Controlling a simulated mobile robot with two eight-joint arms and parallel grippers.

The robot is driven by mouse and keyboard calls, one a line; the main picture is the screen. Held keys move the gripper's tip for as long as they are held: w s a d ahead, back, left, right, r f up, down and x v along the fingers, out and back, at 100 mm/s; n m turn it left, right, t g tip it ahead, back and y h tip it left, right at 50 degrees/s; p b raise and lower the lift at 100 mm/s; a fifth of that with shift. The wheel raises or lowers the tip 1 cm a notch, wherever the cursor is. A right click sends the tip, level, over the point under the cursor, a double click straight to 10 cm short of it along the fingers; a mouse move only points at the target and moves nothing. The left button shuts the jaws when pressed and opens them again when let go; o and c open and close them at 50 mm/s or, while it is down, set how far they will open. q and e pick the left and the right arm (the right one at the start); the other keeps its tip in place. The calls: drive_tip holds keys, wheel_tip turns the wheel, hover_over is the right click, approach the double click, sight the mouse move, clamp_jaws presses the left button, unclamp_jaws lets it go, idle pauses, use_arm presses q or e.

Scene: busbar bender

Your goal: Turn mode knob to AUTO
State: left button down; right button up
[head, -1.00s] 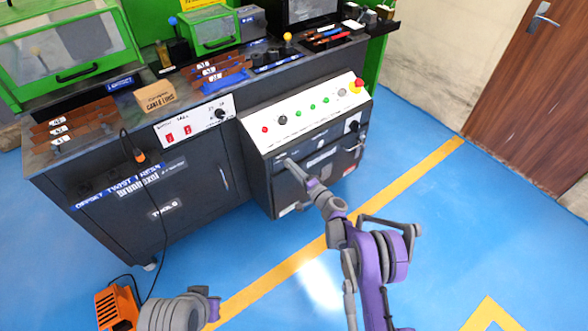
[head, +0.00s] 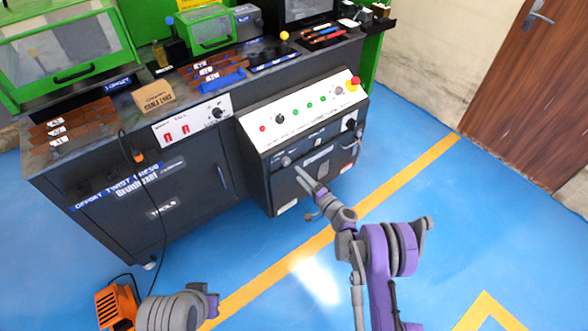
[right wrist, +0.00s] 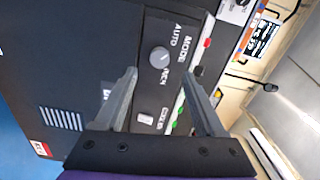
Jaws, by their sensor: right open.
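The mode knob (right wrist: 159,57) is a round grey knob on the dark front panel, with AUTO, MODE and a partly readable third label around it. Which label it points to is hard to tell. In the head view the knob (head: 286,160) is small, on the machine's front below the white sloped panel. My right gripper (right wrist: 165,95) is open and empty, its two fingers pointing at the panel on either side of the knob's line. It also shows in the head view (head: 306,176), just below and right of the knob, apart from it. My left gripper is out of sight.
The white sloped panel (head: 300,112) carries a red light, green buttons and a yellow-based red emergency button (head: 353,84). A black knob (head: 350,125) sits further right. An orange box (head: 116,307) stands on the floor at left. The blue floor at right is clear.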

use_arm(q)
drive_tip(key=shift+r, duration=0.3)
use_arm(e)
drive_tip(key=shift+v, duration=2.4)
drive_tip(key=s+a+r+n+g+h, duration=0.25)
drive_tip(key=s+r+n+g, duration=0.4)
drive_tip(key=s+r, duration=0.8)
drive_tip(key=s+d+r+n+g+h, duration=0.15)
drive_tip(key=s+d+h, duration=0.4)
drive_tip(key=s, duration=0.75)
drive_tip(key=s+d+n+g+h, duration=0.1)
drive_tip(key=s+d+g+h, duration=0.15)
drive_tip(key=s+d, duration=0.85)
use_arm(q)
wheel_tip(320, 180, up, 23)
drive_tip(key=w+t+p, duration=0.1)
drive_tip(key=p, duration=1.9)
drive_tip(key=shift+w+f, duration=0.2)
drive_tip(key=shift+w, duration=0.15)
use_arm(e)
drive_tip(key=a+r+t, duration=0.1)
drive_tip(key=a+r, duration=0.2)
drive_tip(key=r, duration=1.9)
drive_tip(key=shift+s+a+r, duration=0.2)
drive_tip(key=shift+s+r, duration=0.1)
drive_tip(key=shift+r, duration=0.1)
